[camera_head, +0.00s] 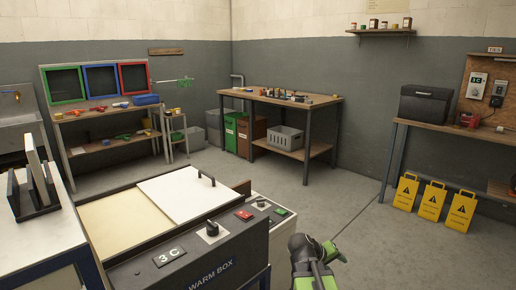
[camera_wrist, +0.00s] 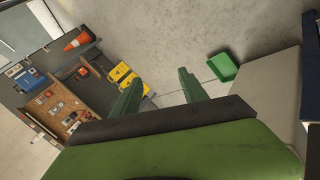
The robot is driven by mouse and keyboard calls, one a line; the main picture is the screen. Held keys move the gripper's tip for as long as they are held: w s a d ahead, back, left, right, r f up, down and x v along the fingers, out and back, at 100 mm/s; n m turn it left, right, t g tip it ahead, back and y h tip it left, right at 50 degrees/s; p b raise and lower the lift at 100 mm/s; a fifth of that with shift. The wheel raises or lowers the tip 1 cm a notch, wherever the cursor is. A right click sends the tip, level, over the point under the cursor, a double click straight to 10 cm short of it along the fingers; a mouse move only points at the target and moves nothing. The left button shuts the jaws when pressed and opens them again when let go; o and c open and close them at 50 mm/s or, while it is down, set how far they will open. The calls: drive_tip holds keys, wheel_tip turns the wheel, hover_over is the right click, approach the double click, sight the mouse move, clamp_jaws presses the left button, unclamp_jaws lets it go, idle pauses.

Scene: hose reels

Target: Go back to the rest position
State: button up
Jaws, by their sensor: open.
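My gripper (camera_wrist: 159,88) shows in the wrist view with its two green fingers spread apart. Nothing is between them. Past the fingers lie bare grey floor, yellow signs and a green tray. In the head view, part of my dark and green arm shows at the bottom edge, right of the warm box (camera_head: 212,270). It is cut off by the frame, and I cannot make out the fingertips there. The warm box has a white lid (camera_head: 190,193) with a black handle, pushed to one side, and a cream surface shows beside it.
Yellow warning signs (camera_head: 432,200) stand on the floor below the right bench (camera_head: 450,140). A table (camera_head: 280,97) with small items stands at the back. A green tray (camera_wrist: 222,67) and an orange cone (camera_wrist: 79,39) show in the wrist view. The middle floor is clear.

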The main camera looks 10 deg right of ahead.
drive_tip(key=s+a+f+g+y, duration=0.1)
drive_tip(key=s+a+f+y, duration=0.15)
drive_tip(key=a, duration=0.65)
drive_tip(key=s+a+f+g+y, duration=0.1)
drive_tip(key=s+a+f+y, duration=0.15)
drive_tip(key=a, duration=0.55)
drive_tip(key=s+a+f+g+y, duration=0.15)
drive_tip(key=a+y, duration=0.25)
drive_tip(key=a, duration=0.5)
wheel_tip(320, 180, up, 26)
drive_tip(key=p, duration=2.6)
drive_tip(key=shift+w+f+n, duration=0.2)
drive_tip(key=shift+n, duration=0.1)
drive_tip(key=shift+d+t, duration=0.1)
drive_tip(key=shift+t, duration=0.15)
